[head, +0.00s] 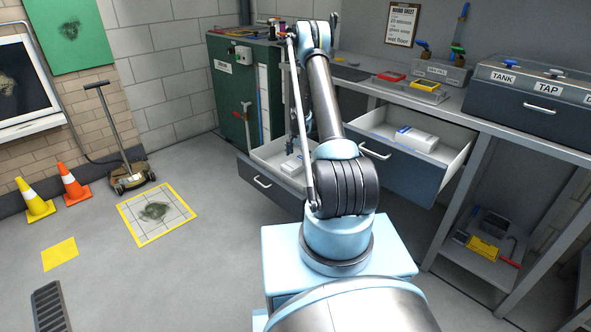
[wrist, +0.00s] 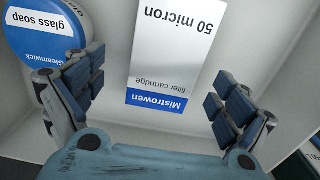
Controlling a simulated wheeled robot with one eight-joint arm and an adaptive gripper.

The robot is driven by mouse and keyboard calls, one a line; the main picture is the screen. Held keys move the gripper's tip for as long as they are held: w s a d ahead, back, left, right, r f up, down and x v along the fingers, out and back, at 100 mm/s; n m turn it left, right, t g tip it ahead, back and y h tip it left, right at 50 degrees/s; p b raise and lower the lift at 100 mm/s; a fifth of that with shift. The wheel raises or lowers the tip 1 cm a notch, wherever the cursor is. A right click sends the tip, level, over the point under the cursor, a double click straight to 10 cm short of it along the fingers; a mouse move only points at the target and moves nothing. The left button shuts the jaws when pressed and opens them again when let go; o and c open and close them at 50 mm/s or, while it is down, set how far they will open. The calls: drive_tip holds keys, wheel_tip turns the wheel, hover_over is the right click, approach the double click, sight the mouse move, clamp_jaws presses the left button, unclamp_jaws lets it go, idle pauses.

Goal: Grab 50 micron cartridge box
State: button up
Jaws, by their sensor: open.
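The 50 micron cartridge box (wrist: 175,50) is white with a blue "Mistrowen" band and lies in a pale drawer, its print upside down in the wrist view. My gripper (wrist: 158,82) is open, its fingers apart on either side of the box's near end, with nothing held. How far above the box it is I cannot tell. In the head view a small white box (head: 293,167) lies in the left open drawer (head: 268,183), with the end of my arm above it, partly hidden by the arm.
A round blue and white "glass soap" container (wrist: 45,30) lies left of the box in the wrist view, close to the left finger. The drawer walls are near. A right open drawer (head: 405,172) holds a white and blue box (head: 417,138). The bench (head: 460,100) is above.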

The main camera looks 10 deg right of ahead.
sight(296, 163)
drive_tip(key=shift+a+f, duration=0.2)
drive_tip(key=shift+f, duration=0.65)
drive_tip(key=shift+a+f, duration=0.15)
drive_tip(key=shift+f, duration=0.75)
drive_tip(key=shift+a+f, duration=0.2)
drive_tip(key=shift+f, duration=0.65)
drive_tip(key=c, duration=1.3)
